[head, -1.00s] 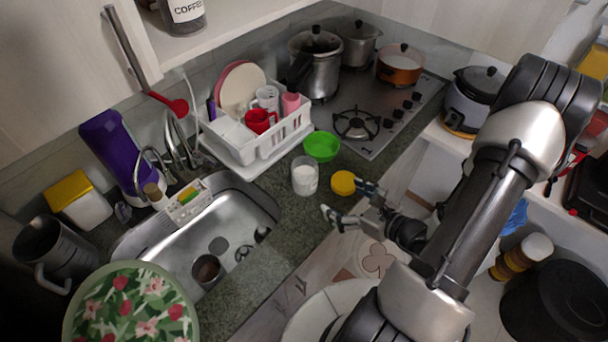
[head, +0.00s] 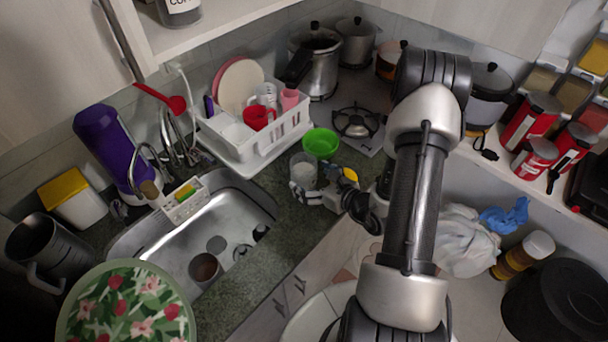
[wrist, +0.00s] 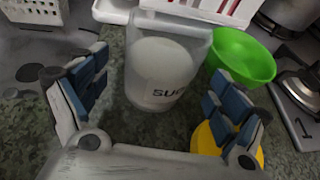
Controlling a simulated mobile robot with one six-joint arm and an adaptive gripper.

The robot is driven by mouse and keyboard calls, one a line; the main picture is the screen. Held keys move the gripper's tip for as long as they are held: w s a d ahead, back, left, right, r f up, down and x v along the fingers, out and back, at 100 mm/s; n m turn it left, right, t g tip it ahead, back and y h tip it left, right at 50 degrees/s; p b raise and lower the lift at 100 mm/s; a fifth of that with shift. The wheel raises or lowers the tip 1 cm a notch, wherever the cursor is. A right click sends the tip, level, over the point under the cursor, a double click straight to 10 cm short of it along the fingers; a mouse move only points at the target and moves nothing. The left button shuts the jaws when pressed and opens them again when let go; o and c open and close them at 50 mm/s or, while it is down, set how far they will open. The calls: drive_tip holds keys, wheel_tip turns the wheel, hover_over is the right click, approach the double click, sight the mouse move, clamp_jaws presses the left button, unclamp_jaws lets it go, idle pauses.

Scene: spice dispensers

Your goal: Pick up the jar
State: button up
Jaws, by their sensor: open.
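The jar (head: 304,166) is clear, with white contents, and stands upright on the counter beside the sink. In the wrist view the jar (wrist: 165,65) shows part of a dark label reading "SU…". My gripper (head: 322,183) is open at the near side of the jar. In the wrist view the open fingers (wrist: 155,92) lie left and right of the jar's lower part, with a visible gap on the left. Nothing is held. I cannot tell how far the fingertips reach around the jar. In the head view the gripper hides the jar's base.
A green bowl (head: 321,143) stands close behind the jar. A round yellow lid (wrist: 207,138) lies under the right finger. A white dish rack (head: 250,150) is behind, the sink (head: 225,215) to the left, the stove (head: 365,105) to the right.

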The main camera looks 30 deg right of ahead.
drive_tip(key=x, duration=0.3)
drive_tip(key=shift+w+a+f, duration=0.1)
drive_tip(key=shift+w+a, duration=0.05)
drive_tip(key=shift+w, duration=0.25)
drive_tip(key=c, duration=1.6)
drive_tip(key=shift+c, duration=0.5)
